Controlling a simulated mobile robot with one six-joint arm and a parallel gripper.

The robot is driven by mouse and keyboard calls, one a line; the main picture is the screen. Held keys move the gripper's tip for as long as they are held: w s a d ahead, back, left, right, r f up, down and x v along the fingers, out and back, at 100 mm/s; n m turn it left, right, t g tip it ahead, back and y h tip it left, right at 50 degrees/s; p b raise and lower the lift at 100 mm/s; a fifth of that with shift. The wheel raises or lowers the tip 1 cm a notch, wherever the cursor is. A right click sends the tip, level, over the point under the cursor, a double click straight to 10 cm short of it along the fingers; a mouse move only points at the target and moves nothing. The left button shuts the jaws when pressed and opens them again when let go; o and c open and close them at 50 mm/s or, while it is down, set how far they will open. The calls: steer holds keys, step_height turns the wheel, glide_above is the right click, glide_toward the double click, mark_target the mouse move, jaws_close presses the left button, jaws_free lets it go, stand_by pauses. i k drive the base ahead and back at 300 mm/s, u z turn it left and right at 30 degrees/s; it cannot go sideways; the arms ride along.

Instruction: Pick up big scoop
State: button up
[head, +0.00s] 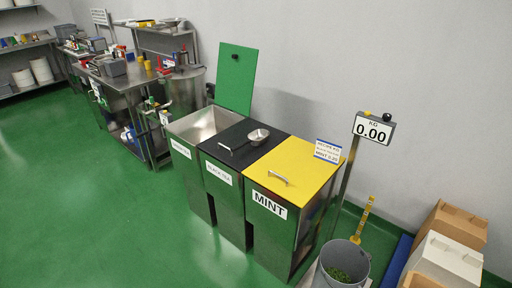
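A metal scoop (258,136) with a round bowl lies on the black lid (232,152) of the middle bin. My gripper is not in view.
The left bin (202,124) has its green lid (236,78) raised. The yellow-lidded MINT bin (295,165) stands right of the black-lidded one. A scale display (374,131) reads 0.00 above a grey bucket (342,268) holding green bits. Boxes (452,230) stand right. Green floor (110,210) is clear at left.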

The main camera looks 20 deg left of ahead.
mark_target(257, 138)
steer(key=k, duration=0.95)
steer(key=u, duration=0.3)
steer(key=i, duration=0.5)
steer(key=u, duration=0.6)
steer(key=i, duration=0.6)
steer(key=u, duration=0.8)
steer(key=i, duration=0.5)
steer(key=u, duration=0.75)
steer(key=i, duration=0.65)
steer(key=u, duration=0.45)
